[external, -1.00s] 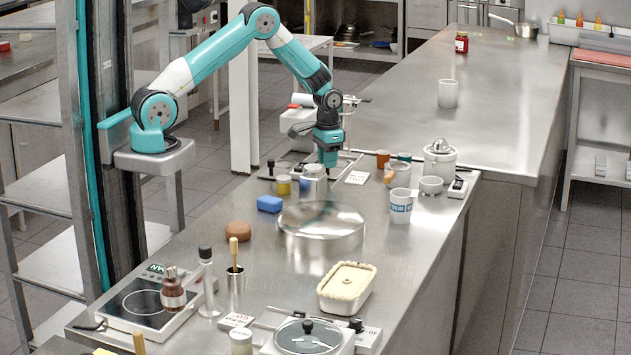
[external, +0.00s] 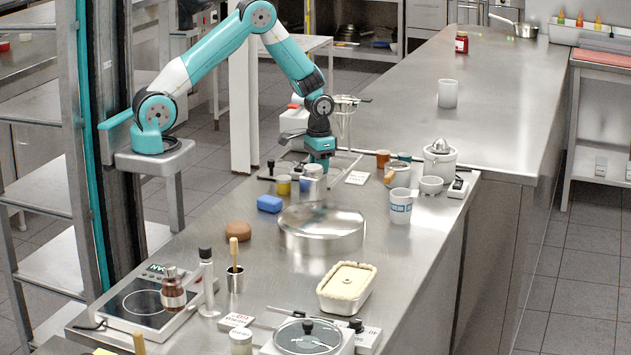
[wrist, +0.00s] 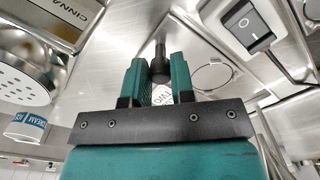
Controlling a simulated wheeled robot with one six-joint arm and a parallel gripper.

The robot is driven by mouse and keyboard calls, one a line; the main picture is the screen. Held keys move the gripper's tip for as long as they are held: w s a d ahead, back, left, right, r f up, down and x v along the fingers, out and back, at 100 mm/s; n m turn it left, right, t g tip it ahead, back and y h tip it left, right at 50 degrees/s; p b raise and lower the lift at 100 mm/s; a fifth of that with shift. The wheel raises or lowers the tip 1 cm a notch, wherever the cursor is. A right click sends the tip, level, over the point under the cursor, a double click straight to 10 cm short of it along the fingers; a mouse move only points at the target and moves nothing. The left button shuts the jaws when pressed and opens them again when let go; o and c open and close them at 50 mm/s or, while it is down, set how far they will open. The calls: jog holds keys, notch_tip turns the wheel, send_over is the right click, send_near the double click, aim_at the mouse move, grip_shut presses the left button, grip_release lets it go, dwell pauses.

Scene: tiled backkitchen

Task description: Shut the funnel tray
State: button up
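A clear funnel-like piece (external: 343,122) on a thin stand with a dark-tipped rod stands behind my gripper in the external view. I cannot tell which part is the funnel tray. My gripper (external: 320,168) is low over the far part of the counter. In the wrist view, its two teal fingers (wrist: 159,75) stand apart, with a dark knob (wrist: 158,68) on a short stem between their tips. I cannot tell whether they touch or clamp the knob.
A jar (external: 313,185), yellow pot (external: 283,185), blue block (external: 270,204) and round pan (external: 322,242) lie in front of my gripper. The wrist view shows a rocker switch (wrist: 243,22).

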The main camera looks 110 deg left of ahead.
jog(key=o, duration=0.4)
jog(key=shift+d, duration=0.3)
jog(key=shift+a+r, duration=0.1)
jog(key=shift+r, duration=0.35)
notch_tip(320, 180, up, 16)
jog(key=shift+r+b, duration=0.25)
jog(key=shift+b, duration=0.95)
